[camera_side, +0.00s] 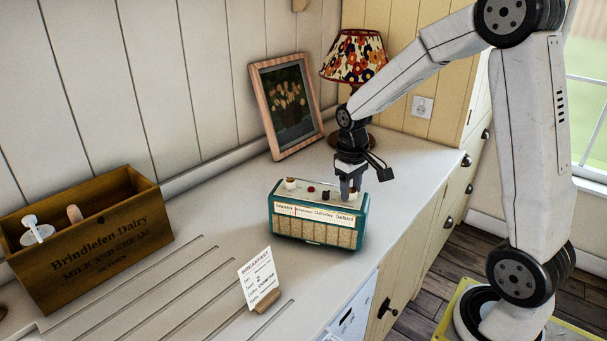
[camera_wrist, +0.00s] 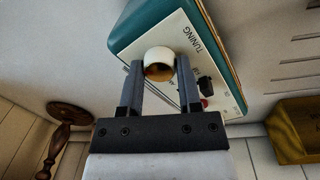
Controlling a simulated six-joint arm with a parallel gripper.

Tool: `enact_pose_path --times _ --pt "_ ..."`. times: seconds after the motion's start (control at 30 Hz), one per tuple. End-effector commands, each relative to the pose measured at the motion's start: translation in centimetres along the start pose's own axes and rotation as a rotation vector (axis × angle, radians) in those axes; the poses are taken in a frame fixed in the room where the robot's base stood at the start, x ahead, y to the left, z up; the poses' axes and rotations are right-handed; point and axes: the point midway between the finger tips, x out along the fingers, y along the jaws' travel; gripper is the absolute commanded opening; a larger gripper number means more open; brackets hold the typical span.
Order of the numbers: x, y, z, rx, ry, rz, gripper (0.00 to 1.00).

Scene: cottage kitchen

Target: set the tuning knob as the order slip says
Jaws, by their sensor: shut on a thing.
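A teal radio (camera_side: 312,234) with a cream top panel stands on the counter. My gripper (camera_side: 350,194) points down at the right end of its top. In the wrist view the tuning knob (camera_wrist: 158,56), cream with a brown centre, sits between the two fingers of my gripper (camera_wrist: 160,72), beside the word TUNING. The fingers are shut on it. Its pointer or setting cannot be made out. The order slip (camera_side: 259,275), a white card headed BREAKFAST, stands in a wooden holder in front of the radio. A "2" shows on it; its smaller lines are too small to read surely.
Another cream knob (camera_side: 290,184), a red knob (camera_side: 311,189) and a dark control (camera_side: 325,195) are on the radio's top. A wooden dairy crate (camera_side: 112,249) is at left. A picture frame (camera_side: 287,106) and a flowered lamp (camera_side: 354,58) stand behind. Grooved counter at front left is clear.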

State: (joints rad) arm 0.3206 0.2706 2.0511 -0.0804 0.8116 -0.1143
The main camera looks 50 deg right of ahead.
Motion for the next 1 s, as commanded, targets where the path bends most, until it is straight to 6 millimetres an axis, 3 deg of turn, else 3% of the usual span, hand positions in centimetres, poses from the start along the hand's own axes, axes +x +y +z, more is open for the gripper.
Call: enact_pose_path --times 0.6,1.0 --pt "-0.03 0.03 -0.10 0.422 -0.024 0.001 0.00" --pt "-0.05 0.04 -0.11 0.504 -0.029 0.000 0.00"
